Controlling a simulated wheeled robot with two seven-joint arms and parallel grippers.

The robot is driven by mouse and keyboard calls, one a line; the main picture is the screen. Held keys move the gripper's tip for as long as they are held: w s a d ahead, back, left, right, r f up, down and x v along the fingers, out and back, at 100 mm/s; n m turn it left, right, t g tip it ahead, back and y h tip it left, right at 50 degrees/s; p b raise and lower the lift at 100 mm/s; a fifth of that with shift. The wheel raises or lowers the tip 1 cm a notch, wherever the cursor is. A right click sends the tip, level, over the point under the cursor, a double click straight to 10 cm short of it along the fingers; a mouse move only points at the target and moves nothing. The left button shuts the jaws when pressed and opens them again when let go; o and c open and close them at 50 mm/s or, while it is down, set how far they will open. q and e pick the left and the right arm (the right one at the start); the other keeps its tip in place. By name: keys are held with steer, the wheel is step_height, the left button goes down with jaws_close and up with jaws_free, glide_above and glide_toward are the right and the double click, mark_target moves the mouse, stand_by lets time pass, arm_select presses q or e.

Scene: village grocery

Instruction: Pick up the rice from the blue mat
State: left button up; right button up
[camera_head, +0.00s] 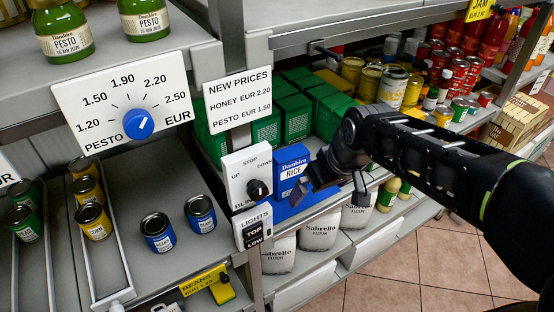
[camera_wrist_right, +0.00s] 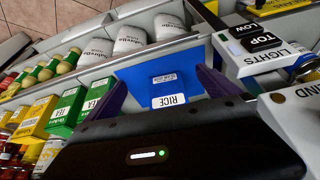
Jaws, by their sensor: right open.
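In the right wrist view the rice box (camera_wrist_right: 166,88) appears upside down, between the two spread fingers of the gripper (camera_wrist_right: 165,92). The box's lower part is partly hidden in the head view. My left gripper is not in view.
A BLINDS switch panel (camera_head: 247,172) and a LIGHTS panel (camera_head: 253,228) stand close on the left of the rice. Green boxes (camera_head: 297,117) stand behind it. White flour bags (camera_head: 319,232) are on the shelf below. Tins (camera_head: 392,86) crowd the shelf to the right.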

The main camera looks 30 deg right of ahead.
mark_target(292, 154)
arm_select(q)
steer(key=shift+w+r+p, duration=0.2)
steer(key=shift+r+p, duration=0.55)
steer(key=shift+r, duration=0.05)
arm_select(e)
steer(key=w, duration=0.7)
steer(key=w+d, duration=0.1)
steer(key=w, duration=0.3)
steer(key=shift+w, duration=0.2)
steer(key=shift+w+d+r, duration=0.1)
steer(key=shift+w, duration=0.2)
steer(key=x, duration=0.5)
steer(key=shift+w, duration=0.2)
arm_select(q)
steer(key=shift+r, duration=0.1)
arm_select(e)
steer(key=shift+c, duration=0.6)
steer(key=c, duration=1.5)
